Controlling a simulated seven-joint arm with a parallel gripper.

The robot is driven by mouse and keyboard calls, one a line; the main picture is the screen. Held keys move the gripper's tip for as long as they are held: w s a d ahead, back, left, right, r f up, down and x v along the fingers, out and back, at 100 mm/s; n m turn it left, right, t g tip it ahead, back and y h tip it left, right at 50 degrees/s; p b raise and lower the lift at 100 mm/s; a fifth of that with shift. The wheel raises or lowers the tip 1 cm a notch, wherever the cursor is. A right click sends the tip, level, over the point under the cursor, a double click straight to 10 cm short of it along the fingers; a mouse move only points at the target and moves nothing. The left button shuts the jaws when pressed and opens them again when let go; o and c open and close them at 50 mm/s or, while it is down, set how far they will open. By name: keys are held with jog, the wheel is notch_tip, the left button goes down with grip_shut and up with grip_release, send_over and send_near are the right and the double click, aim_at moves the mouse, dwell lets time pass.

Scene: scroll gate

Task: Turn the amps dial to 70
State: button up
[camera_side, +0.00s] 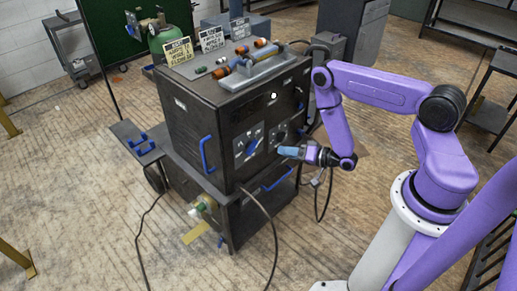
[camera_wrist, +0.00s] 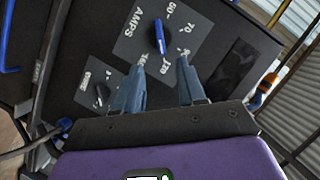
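The amps dial (camera_wrist: 157,37) is a dark round knob with a blue bar across it, on a grey plate (camera_wrist: 128,45) lettered AMPS. The printed 70 (camera_wrist: 186,27) is right of the knob, 50 is above it and 120 below it. The blue bar runs nearly up and down in the wrist view; which end is the pointer I cannot tell. My gripper (camera_wrist: 158,78) is open and empty, with its two blue-grey fingers apart just below the knob in that view. In the side view my gripper (camera_side: 283,151) is close to the machine's front panel.
A smaller dial (camera_wrist: 101,94) is at lower left in the wrist view. Cables (camera_side: 271,225) hang in front. A grey torch rest (camera_side: 266,69) and signs (camera_side: 211,39) stand on top.

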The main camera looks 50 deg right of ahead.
aim_at(255, 148)
jog(key=x, duration=1.1)
jog(key=shift+w+a+f, duration=0.1)
jog(key=shift+w, duration=0.2)
grip_shut()
